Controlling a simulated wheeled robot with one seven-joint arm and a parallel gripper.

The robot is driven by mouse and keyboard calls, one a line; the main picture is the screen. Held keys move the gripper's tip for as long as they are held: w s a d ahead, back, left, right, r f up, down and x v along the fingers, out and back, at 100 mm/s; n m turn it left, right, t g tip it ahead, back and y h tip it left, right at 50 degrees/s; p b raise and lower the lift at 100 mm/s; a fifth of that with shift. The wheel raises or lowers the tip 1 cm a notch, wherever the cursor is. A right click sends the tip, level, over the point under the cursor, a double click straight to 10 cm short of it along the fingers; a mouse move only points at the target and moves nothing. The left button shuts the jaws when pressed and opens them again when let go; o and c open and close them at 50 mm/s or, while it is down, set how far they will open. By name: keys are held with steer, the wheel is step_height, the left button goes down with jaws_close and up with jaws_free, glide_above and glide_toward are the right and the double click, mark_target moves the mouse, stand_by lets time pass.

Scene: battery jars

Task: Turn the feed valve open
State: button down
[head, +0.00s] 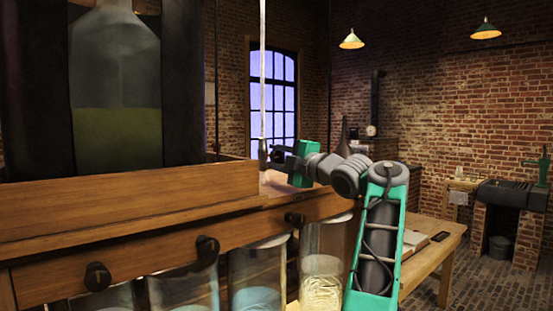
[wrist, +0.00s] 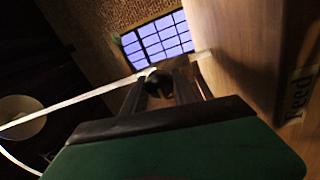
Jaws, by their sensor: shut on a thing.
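My gripper (head: 276,155) reaches in from the right, beside the right end of the wooden shelf, at the lower part of a pale vertical tube (head: 263,70). In the wrist view, my gripper's two fingers (wrist: 160,90) are shut on a dark round knob, the feed valve (wrist: 158,79). The tube (wrist: 75,99) runs past the fingertips there. A "Feed" label (wrist: 300,92) is on the wood at the right edge of the wrist view. My fingers hide part of the valve, and I cannot tell how far it is turned.
A large glass bottle (head: 115,60) with yellow-green liquid stands above the wooden shelf (head: 120,212). Several dark knobs (head: 208,247) line its front, above several glass jars (head: 255,275). A bench (head: 447,252) stands to the right, with open brick floor beyond.

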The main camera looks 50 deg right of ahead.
steer(key=shift+r, duration=0.1)
stand_by(0.3)
steer(key=c, duration=1)
jaws_free()
steer(key=s, duration=0.2)
steer(key=s+b, duration=0.1)
steer(key=s, duration=0.2)
steer(key=s+b, duration=0.1)
steer(key=s, duration=0.2)
steer(key=shift+a+f, duration=0.35)
steer(key=shift+a, duration=0.05)
steer(key=shift+w, duration=0.1)
